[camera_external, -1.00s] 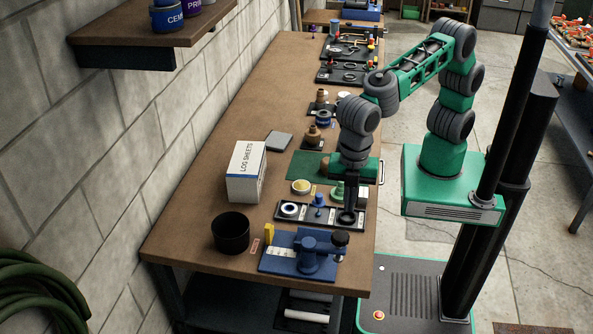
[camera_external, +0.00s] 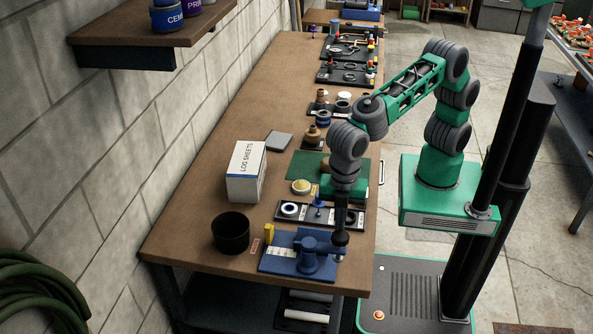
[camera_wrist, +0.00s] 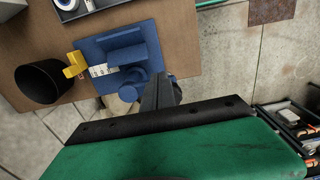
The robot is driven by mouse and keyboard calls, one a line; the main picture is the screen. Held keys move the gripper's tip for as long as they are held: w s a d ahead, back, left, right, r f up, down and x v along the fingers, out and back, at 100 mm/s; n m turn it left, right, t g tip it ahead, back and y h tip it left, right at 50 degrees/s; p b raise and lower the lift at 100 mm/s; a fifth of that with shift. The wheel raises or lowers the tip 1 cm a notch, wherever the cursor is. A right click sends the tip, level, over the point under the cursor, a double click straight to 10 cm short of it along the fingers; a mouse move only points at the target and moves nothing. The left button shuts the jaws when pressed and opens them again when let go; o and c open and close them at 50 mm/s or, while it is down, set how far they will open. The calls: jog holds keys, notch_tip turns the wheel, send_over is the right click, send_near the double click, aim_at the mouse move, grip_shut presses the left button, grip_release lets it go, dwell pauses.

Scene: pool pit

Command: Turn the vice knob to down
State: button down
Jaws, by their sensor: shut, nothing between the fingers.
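A blue vice (camera_external: 298,255) sits at the near end of the bench, with a yellow piece at its left and a pale label on its base. Its dark round knob (camera_external: 341,238) is at its right end. My gripper (camera_external: 341,226) points down at the knob from above; its fingers are shut, with nothing visible between them. In the external view the fingertips overlap the knob, and I cannot tell whether they touch it. In the wrist view the blue vice (camera_wrist: 120,55) lies beyond the dark fingers (camera_wrist: 160,92), which hide the knob.
A black cup (camera_external: 231,233) stands left of the vice, also in the wrist view (camera_wrist: 42,82). A black tray (camera_external: 290,223) with small parts lies just behind the vice. A white log-sheets box (camera_external: 245,172) stands farther back. The bench's right edge is close to the knob.

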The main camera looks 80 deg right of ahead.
jog(key=shift+a, duration=0.1)
jog(key=shift+s+r+p, duration=0.1)
jog(key=shift+s+p, duration=0.15)
jog(key=shift+p, duration=0.1)
dwell(0.3)
jog(key=shift+s, duration=0.35)
dwell(0.4)
jog(key=r+p, duration=0.1)
jog(key=r, duration=0.1)
jog(key=r+p, duration=0.3)
jog(key=shift+s+d+r+p, duration=0.1)
jog(key=shift+d+r+p, duration=0.25)
jog(key=shift+d+r, duration=0.05)
